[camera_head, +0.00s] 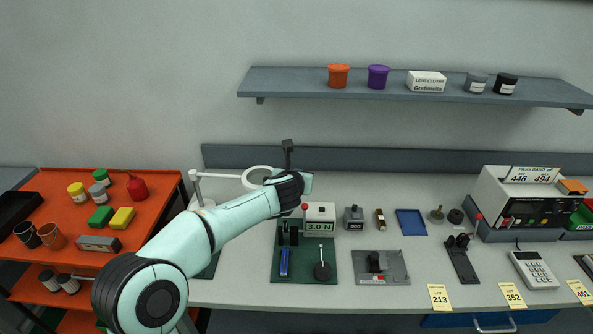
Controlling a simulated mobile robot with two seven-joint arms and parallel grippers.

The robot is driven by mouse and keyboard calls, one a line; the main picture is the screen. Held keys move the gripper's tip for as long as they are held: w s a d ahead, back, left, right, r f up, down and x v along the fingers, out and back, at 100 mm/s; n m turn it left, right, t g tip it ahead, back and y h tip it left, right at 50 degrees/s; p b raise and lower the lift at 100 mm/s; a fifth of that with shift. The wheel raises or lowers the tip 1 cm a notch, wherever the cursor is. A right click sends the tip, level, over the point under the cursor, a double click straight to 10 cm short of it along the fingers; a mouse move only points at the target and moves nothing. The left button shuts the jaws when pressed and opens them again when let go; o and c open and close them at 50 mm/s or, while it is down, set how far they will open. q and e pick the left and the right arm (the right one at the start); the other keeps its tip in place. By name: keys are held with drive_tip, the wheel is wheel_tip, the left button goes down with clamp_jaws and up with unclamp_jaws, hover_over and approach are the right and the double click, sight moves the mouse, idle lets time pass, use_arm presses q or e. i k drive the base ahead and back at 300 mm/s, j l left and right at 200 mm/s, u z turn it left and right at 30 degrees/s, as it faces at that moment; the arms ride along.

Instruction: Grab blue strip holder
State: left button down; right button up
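A narrow upright blue piece (284,263), which looks like the blue strip holder, stands on a dark green mat (300,275) on the bench. My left arm comes in from the lower left and reaches over the bench, its wrist above and behind the blue piece, apart from it in the picture. A dark part rises beyond the wrist; I cannot tell whether it is my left gripper. No fingertips show clearly, and nothing is seen held. My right gripper is not in view.
A grey force gauge box (320,214) stands behind the mat. A round-headed lamp or magnifier (257,177) stands behind my arm. A grey fixture (381,269) is right of the mat, and a blue tray (410,222) behind it. An orange cart (150,215) stands left.

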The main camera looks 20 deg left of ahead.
sight(285, 259)
drive_tip(key=k+l, duration=0.1)
drive_tip(key=k, duration=0.4)
drive_tip(key=k+l, duration=0.1)
drive_tip(key=k, duration=0.4)
